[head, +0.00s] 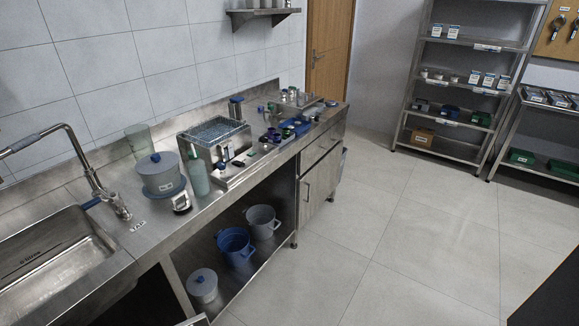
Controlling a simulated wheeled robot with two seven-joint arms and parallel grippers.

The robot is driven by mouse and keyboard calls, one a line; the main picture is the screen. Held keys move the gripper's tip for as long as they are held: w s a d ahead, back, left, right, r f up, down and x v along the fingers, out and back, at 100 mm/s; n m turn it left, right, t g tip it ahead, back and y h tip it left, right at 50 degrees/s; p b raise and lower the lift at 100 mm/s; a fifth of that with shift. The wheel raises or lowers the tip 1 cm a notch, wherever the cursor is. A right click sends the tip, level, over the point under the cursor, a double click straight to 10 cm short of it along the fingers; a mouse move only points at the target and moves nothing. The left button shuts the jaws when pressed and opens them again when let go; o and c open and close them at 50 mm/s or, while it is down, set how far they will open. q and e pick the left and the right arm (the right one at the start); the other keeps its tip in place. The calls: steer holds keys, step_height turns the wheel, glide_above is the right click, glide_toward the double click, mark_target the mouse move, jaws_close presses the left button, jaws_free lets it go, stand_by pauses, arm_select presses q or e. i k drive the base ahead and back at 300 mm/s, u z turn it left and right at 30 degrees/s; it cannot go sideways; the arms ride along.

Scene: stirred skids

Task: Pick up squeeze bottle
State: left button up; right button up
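A pale green bottle (199,176) with a narrow top, which looks like the squeeze bottle, stands upright on the steel counter (150,222). Neither of my grippers shows in the head view.
A sink (55,255) with a tall faucet (90,170) lies to the left. A clear green-tinted cup (138,140) stands behind the container. A steel rack (214,132) and small items crowd the right. Pails (235,246) stand on the lower shelf. The floor (385,240) is clear.

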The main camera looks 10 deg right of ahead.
mark_target(197, 168)
steer(key=z, duration=1.25)
steer(key=i, duration=3.1)
steer(key=u, duration=2.75)
